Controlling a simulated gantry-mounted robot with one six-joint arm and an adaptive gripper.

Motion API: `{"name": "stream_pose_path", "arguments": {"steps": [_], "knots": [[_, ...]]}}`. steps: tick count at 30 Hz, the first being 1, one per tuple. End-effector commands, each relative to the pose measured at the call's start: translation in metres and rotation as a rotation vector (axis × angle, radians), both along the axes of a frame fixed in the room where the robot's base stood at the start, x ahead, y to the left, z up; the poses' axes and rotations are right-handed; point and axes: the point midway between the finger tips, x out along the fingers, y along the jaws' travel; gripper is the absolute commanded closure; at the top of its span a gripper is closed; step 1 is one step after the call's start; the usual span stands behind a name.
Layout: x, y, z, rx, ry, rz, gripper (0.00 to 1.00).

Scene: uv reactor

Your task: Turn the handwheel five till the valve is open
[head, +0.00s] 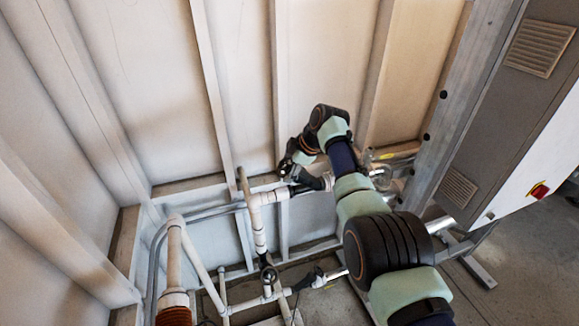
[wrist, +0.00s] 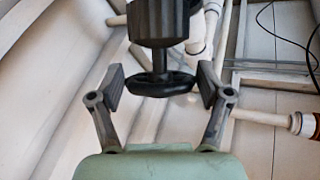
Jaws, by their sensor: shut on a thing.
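In the wrist view, a black handwheel (wrist: 162,84) sits between the two fingers of my gripper (wrist: 163,86), under a dark ribbed cylindrical valve body (wrist: 155,20). The fingers are shut on the wheel's rim, one pad at each side. In the head view, my gripper (head: 291,168) is at the white pipework near the back wall. A dark valve (head: 314,182) shows just right of it. The wheel is mostly hidden by the gripper there, and I cannot read its number or how far the valve is turned.
White pipes (head: 259,225) rise left of my gripper. Another dark valve with a wheel (head: 268,273) sits lower, and a dark fitting (head: 317,277) is right of it. Open floor lies at lower right.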

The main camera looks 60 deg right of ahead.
Motion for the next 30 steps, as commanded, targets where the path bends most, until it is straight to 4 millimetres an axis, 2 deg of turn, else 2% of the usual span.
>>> {"name": "stream_pose_path", "arguments": {"steps": [2, 3, 6, 7, 20, 25, 30], "knots": [[-0.001, 0.000, -0.002, 0.001, 0.002, -0.002, 0.57], [-0.001, 0.000, -0.002, 0.001, 0.002, -0.002, 0.19], [-0.001, 0.000, -0.002, 0.000, 0.001, -0.002, 0.03], [-0.001, 0.000, -0.002, 0.000, 0.001, -0.002, 0.00], [-0.003, 0.000, 0.004, -0.002, -0.001, -0.001, 0.00], [-0.015, 0.002, 0.023, -0.003, -0.002, -0.002, 0.00], [-0.038, 0.007, 0.063, -0.004, -0.002, -0.002, 0.00]]}}
